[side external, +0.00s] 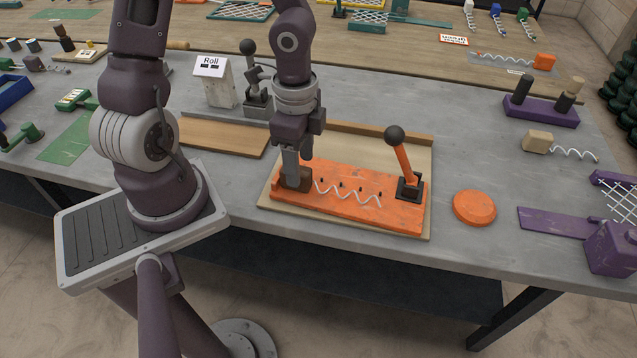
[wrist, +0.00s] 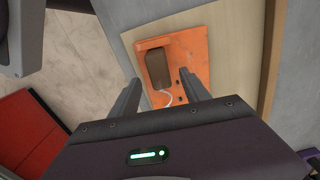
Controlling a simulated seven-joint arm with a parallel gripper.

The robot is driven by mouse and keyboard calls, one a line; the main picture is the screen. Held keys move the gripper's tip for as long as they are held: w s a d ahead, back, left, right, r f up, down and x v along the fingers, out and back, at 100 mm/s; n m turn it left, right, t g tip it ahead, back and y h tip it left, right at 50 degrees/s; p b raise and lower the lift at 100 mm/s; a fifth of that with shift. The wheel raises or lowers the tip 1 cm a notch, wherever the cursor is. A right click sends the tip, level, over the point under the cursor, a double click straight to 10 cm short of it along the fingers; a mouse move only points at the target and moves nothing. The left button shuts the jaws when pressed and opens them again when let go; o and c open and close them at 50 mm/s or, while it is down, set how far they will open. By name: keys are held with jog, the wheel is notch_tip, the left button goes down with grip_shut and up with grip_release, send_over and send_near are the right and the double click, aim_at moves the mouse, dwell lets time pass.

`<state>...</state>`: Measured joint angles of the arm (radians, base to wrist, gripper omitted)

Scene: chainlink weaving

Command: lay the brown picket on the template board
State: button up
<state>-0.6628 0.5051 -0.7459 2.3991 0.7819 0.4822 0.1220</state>
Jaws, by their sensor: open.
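The brown picket is a brown block (side external: 304,181) with a wavy white wire (side external: 348,192) running out of it to the right. It lies at the left end of the orange template board (side external: 333,214), with the wire along the board among small dark pegs. In the wrist view the brown block (wrist: 158,69) lies on the orange board (wrist: 196,52), ahead of the fingertips. My gripper (side external: 291,180) is low over the block's end of the board. Its fingers (wrist: 161,77) are apart, with nothing held between them. The fingers partly hide the block in the side view.
An orange lever with a black ball knob (side external: 394,135) stands at the board's right end. An orange disc (side external: 474,207) lies on the grey table to the right. A purple strip (side external: 553,222) lies farther right.

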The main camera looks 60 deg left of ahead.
notch_tip(320, 180, down, 3)
jog(key=shift+r, duration=0.2)
grip_shut()
jog(key=shift+r, duration=0.15)
notch_tip(320, 180, up, 23)
jog(key=w+a+f, duration=0.1)
jog(key=w+a, duration=0.8)
jog(key=w, duration=0.4)
notch_tip(320, 180, down, 15)
jog(key=shift+d+n, duration=0.15)
jog(key=shift+n, duration=0.25)
